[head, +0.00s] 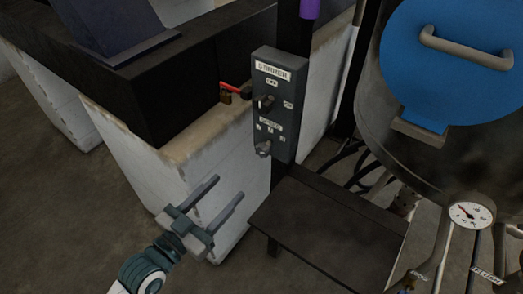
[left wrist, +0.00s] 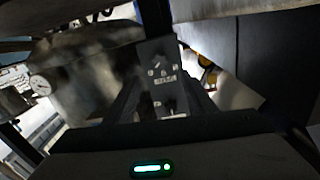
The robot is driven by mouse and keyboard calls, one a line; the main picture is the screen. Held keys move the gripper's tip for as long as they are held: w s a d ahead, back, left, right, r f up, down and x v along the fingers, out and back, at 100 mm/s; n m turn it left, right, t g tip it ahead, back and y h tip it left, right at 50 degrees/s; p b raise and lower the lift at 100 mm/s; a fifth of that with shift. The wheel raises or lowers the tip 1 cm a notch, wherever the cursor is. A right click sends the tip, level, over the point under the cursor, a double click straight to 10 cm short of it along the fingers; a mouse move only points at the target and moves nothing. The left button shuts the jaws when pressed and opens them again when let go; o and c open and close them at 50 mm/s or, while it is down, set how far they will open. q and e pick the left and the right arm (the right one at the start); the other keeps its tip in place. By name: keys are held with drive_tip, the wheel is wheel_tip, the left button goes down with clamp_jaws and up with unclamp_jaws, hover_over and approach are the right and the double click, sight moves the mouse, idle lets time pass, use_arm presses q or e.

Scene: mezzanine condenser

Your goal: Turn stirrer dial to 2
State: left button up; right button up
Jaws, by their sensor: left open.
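The grey stirrer control box (head: 286,88) is mounted on a dark upright post. It has a label at the top, an upper black knob (head: 264,102) and a lower dial (head: 263,148) under a row of small marks. The marks are too small to read, so I cannot tell the dial's setting. My left gripper (head: 231,187) is open and empty, below and left of the box, fingers pointing up toward it, apart from it. In the left wrist view the box (left wrist: 158,58) shows between the two dark fingers. My right gripper is not in view.
A dark flat step or shelf (head: 325,235) lies below the box. A metal vessel with a blue lid (head: 450,60) and a dial gauge (head: 470,215) stand at right. A white block wall (head: 200,180) is behind my gripper. A red-handled valve (head: 235,88) sits left of the box.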

sight(261, 154)
use_arm(q)
drive_tip(key=p+x, duration=0.4)
drive_tip(key=x, duration=1.2)
drive_tip(key=c, duration=1)
drive_tip(key=shift+c, duration=0.2)
drive_tip(key=shift+n, duration=0.4)
drive_tip(key=n+p, duration=0.2)
drive_tip(key=n, duration=0.2)
drive_tip(key=shift+d, duration=0.1)
drive_tip(key=n+p, duration=0.1)
drive_tip(key=n, duration=0.4)
